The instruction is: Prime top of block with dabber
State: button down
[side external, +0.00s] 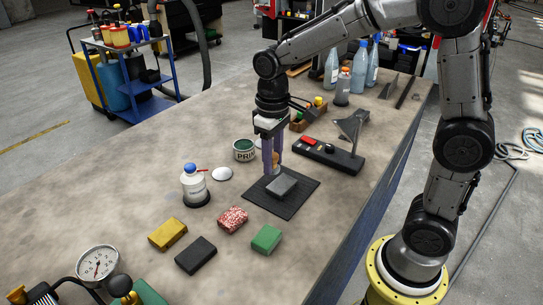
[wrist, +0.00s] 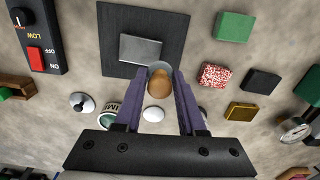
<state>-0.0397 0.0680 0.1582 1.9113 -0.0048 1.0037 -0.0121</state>
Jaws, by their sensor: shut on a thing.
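The grey metal block (side external: 282,184) lies flat on a black mat (side external: 300,199); the wrist view shows the whole block (wrist: 141,48). My gripper (side external: 271,168) points down with its purple fingers shut on the dabber, whose tan rounded handle (wrist: 158,86) shows between them (wrist: 160,78). The dabber is at the block's edge on the primer-can side. I cannot tell whether its pad touches the block or mat. The open green primer can (side external: 244,150) stands beside the mat, with a white round lid (side external: 222,174) next to it.
A white bottle (side external: 194,185) stands left of the lid. Yellow (side external: 167,233), dark (side external: 196,255), speckled red (side external: 233,219) and green (side external: 266,239) blocks lie in front. A black switch box (side external: 328,153) with a stand is behind the mat.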

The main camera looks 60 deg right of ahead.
aim_at(275, 190)
jog(key=shift+f, duration=2.75)
jog(key=shift+d+f, duration=0.55)
jog(key=shift+s+d, duration=0.15)
jog(key=shift+d, duration=1.5)
jog(key=shift+s+d, duration=0.1)
jog(key=shift+d, duration=1.5)
jog(key=shift+w+a, duration=0.15)
jog(key=shift+a, duration=1.8)
jog(key=shift+w+a, duration=0.1)
jog(key=shift+a, duration=1.85)
jog(key=shift+d+r, duration=0.1)
jog(key=shift+r, duration=4)
